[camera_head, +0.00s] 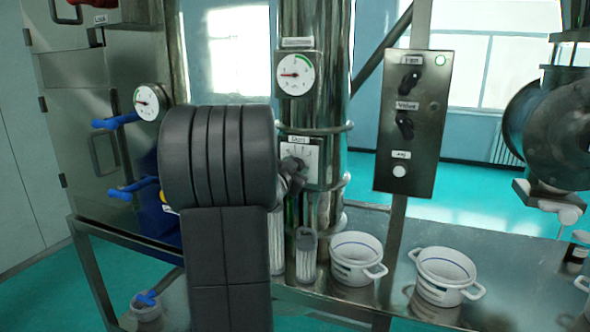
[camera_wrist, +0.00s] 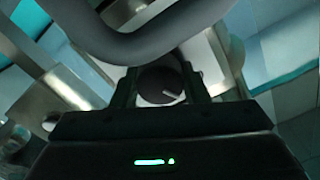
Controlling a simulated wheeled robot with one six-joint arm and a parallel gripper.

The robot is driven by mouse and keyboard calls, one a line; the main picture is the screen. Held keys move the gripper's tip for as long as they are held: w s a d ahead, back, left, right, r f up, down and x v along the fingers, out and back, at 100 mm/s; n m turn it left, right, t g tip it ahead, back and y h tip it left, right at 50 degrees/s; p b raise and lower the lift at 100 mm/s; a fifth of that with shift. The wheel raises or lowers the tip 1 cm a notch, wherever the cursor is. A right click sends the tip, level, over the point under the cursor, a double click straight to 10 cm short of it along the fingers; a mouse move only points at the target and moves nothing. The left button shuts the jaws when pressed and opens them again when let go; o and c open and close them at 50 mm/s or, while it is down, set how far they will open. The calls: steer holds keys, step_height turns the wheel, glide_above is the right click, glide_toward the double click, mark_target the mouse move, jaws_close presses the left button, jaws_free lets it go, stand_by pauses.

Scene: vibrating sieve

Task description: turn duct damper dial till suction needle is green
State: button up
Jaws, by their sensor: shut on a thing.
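The duct damper dial sits on a pale plate (camera_head: 305,152) labelled "Duct", low on the shiny vertical duct. In the wrist view the dark round dial knob (camera_wrist: 158,84) with a pale pointer line is between my fingers. My gripper (camera_head: 293,174) is shut on this knob; its fingers also show in the wrist view (camera_wrist: 160,92). My arm hides part of the plate's left side in the head view. The suction gauge (camera_head: 295,73) is on the duct above the dial.
A second gauge (camera_head: 147,102) is on the cabinet at left, near blue handles (camera_head: 115,121). A control box (camera_head: 413,122) with two black knobs stands right of the duct. White pots (camera_head: 443,275) stand on the metal bench below.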

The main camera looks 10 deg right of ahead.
steer(key=shift+m+b, duration=0.3)
steer(key=shift+m, duration=0.9)
steer(key=o, duration=1)
steer(key=shift+s, duration=0.1)
steer(key=b+v, duration=0.1)
steer(key=v, duration=1.2)
steer(key=shift+s+a+b, duration=0.25)
steer(key=shift+b, duration=0.1)
steer(key=shift+w, duration=0.1)
steer(key=p+x, duration=0.1)
steer(key=x, duration=1.2)
steer(key=shift+w+d+p, duration=0.25)
steer(key=shift+d+p, duration=0.05)
steer(key=shift+p, duration=0.05)
